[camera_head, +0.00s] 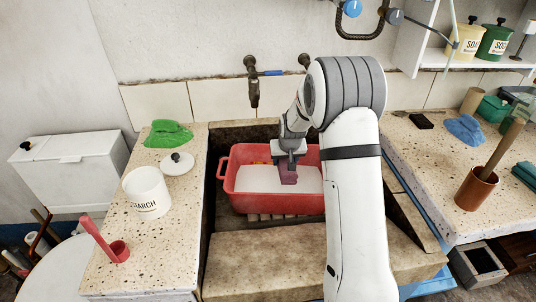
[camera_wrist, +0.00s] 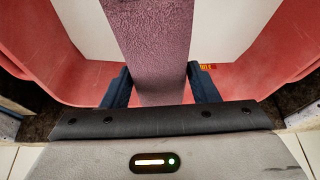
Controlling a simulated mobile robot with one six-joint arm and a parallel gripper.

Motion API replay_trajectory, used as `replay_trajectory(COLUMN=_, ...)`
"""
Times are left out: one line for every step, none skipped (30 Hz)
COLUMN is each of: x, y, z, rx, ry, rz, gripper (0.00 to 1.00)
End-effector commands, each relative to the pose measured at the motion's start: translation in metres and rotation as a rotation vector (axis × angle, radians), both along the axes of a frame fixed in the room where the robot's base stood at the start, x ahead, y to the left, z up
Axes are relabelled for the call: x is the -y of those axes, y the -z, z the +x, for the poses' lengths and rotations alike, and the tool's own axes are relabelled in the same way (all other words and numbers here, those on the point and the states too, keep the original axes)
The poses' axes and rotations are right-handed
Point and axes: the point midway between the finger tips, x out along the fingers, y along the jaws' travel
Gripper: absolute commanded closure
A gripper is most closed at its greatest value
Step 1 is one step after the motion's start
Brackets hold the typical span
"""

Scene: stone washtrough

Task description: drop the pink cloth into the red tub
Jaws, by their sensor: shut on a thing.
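The pink cloth (camera_head: 288,175) hangs from my gripper (camera_head: 289,160), a dull pink-purple strip. In the wrist view the cloth (camera_wrist: 152,45) sits between the two dark fingers of my gripper (camera_wrist: 160,88), which are shut on it. The red tub (camera_head: 273,204) stands in the stone trough, with a pale white surface inside. My gripper and the cloth are over the tub's inside; I cannot tell whether the cloth touches the white surface. In the wrist view the tub's red walls (camera_wrist: 45,50) show on both sides. My arm hides the tub's right end.
A blue cloth (camera_head: 465,129) and a brown pot (camera_head: 475,190) are on the right counter. Taps (camera_head: 252,85) jut out behind the tub.

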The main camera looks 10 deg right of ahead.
Motion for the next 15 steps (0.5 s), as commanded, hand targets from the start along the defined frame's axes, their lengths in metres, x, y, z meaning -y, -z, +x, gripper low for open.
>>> replay_trajectory(x=0.0002, y=-0.0004, z=0.0003, rx=0.001, ry=0.0, rz=0.0, gripper=0.73)
replay_trajectory(x=0.0002, y=-0.0006, z=0.0002, rx=0.001, ry=0.0, rz=0.0, gripper=0.73)
replay_trajectory(x=0.0003, y=-0.0007, z=0.0001, rx=0.001, ry=0.0, rz=0.0, gripper=0.73)
replay_trajectory(x=0.0003, y=-0.0007, z=0.0001, rx=0.001, ry=0.0, rz=0.0, gripper=0.73)
replay_trajectory(x=0.0003, y=-0.0007, z=0.0001, rx=0.001, ry=0.0, rz=0.0, gripper=0.73)
replay_trajectory(x=0.0004, y=-0.0007, z=0.0001, rx=0.001, ry=0.0, rz=0.0, gripper=0.44)
replay_trajectory(x=0.0004, y=-0.0007, z=0.0001, rx=0.001, ry=0.001, rz=0.0, gripper=0.41)
replay_trajectory(x=0.0005, y=-0.0007, z=0.0001, rx=0.001, ry=0.001, rz=0.0, gripper=0.39)
replay_trajectory(x=0.0005, y=-0.0007, z=0.0001, rx=0.001, ry=0.001, rz=0.0, gripper=0.35)
replay_trajectory(x=0.0006, y=-0.0007, z=0.0001, rx=0.0, ry=0.001, rz=0.0, gripper=0.33)
replay_trajectory(x=0.0006, y=-0.0007, z=0.0001, rx=0.0, ry=0.001, rz=0.0, gripper=0.31)
replay_trajectory(x=0.0007, y=-0.0007, z=0.0001, rx=0.0, ry=0.001, rz=0.0, gripper=0.27)
replay_trajectory(x=0.0007, y=-0.0007, z=0.0001, rx=0.0, ry=0.001, rz=0.0, gripper=0.25)
replay_trajectory(x=0.0007, y=-0.0006, z=0.0001, rx=0.0, ry=0.001, rz=0.0, gripper=0.22)
replay_trajectory(x=0.0008, y=-0.0006, z=0.0001, rx=0.0, ry=0.001, rz=0.0, gripper=0.21)
